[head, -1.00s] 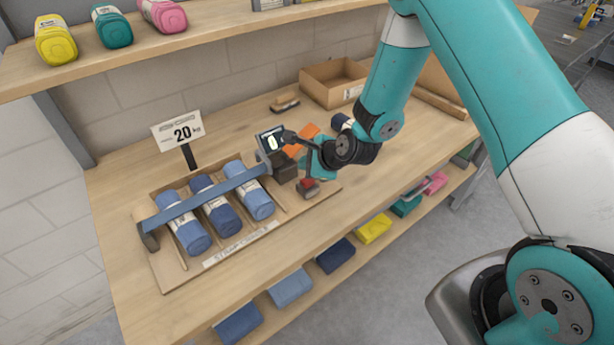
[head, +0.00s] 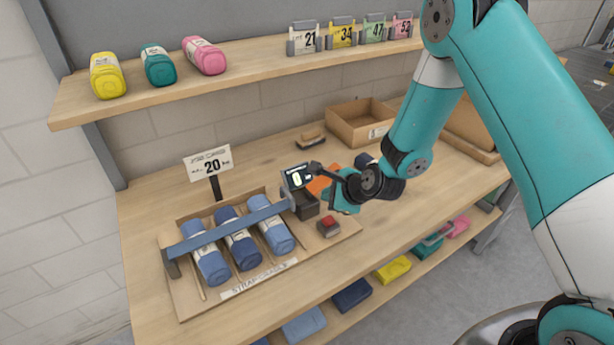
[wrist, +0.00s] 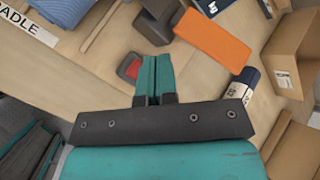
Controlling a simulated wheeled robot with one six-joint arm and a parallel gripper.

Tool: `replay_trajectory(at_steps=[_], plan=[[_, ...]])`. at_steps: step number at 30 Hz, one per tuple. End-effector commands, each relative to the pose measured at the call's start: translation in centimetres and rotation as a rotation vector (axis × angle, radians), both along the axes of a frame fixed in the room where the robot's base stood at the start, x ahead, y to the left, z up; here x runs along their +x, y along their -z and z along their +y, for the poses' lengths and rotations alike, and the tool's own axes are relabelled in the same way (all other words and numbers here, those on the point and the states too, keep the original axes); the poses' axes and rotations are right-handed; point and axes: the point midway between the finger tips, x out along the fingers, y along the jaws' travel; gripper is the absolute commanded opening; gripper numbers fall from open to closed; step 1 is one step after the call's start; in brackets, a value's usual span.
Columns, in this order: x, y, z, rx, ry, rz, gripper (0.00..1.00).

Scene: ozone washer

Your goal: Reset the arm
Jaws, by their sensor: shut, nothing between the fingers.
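My teal arm reaches in from the right in the head view. My gripper (wrist: 153,66) shows in the wrist view with its two teal fingers pressed together and nothing between them. It hangs above the wooden bench, close to a small block with a red top (head: 328,227), which also shows beside the fingertips in the wrist view (wrist: 131,69). A dark box with a lit display (head: 298,178) reading 0 stands just left of my gripper.
A strap cradle (head: 184,291) holds blue rolls under a blue bar. An orange block (wrist: 212,40) and an open cardboard box (head: 362,125) lie nearby. The shelf above (head: 252,66) carries colored rolls and number tags. The bench front is clear.

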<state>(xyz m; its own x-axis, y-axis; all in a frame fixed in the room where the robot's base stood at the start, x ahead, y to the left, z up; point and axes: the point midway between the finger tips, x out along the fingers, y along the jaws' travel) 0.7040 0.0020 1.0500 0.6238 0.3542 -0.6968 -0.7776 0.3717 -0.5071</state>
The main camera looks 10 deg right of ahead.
Motion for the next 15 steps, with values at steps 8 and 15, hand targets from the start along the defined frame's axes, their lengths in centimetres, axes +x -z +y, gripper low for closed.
replay_trajectory(at_steps=[8, 15], plan=[[-1.0, -2.6, 1.7, -0.094, -0.181, -0.030, 0.00], [-8.5, -10.3, 5.7, -0.409, -0.850, -0.165, 0.00]])
